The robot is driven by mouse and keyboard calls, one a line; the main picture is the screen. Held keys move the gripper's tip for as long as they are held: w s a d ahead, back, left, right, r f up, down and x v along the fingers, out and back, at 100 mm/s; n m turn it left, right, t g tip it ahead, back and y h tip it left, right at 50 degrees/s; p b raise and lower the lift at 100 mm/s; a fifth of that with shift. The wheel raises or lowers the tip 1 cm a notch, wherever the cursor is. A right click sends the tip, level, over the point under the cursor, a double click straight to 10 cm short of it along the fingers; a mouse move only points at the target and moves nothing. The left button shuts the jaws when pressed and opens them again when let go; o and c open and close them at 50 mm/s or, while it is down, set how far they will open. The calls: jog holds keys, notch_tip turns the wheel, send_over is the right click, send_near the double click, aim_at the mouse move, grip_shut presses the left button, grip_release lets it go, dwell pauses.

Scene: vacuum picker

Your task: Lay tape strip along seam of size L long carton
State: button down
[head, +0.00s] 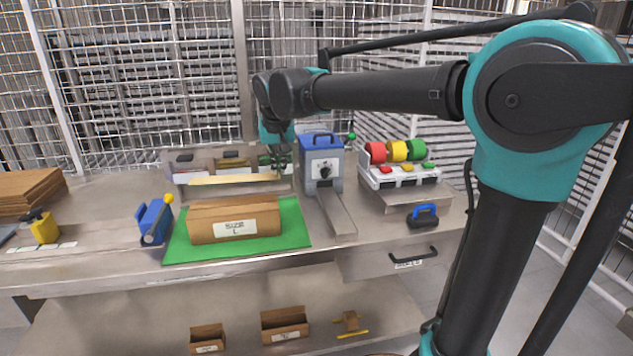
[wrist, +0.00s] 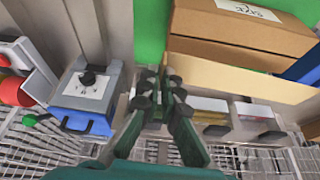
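The size L long carton (head: 205,226) lies on the green mat (head: 291,236), its label facing front. In the wrist view the brown carton (wrist: 215,30) is at the top, partly cut off. A long pale tape strip (head: 225,180) spans behind the carton in the head view. In the wrist view the strip (wrist: 235,76) runs right from my fingertips, beside the carton and apart from its top. My gripper (head: 281,166) is at the strip's right end in the head view. In the wrist view my gripper (wrist: 166,84) has its fingers close together on that end.
A blue and grey dispenser (head: 322,165) with a chute stands right of the mat. Bins (head: 190,163) stand behind the strip. A rack of coloured rolls (head: 398,172) is further right. A blue tool (head: 155,222) with a yellow knob stands left of the carton.

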aim_at(275, 199)
jog(key=shift+w+a+r+n, duration=0.1)
jog(key=shift+a+n, duration=0.15)
jog(key=shift+a, duration=0.15)
jog(key=shift+w+a+r+n, duration=0.1)
jog(key=shift+a+n, duration=0.15)
jog(key=shift+a, duration=0.15)
jog(key=shift+f, duration=4.4)
jog(key=c, duration=2.2)
grip_release()
jog(key=o, duration=0.6)
jog(key=shift+c, duration=0.2)
jog(key=shift+o, duration=0.5)
jog(key=o, duration=0.6)
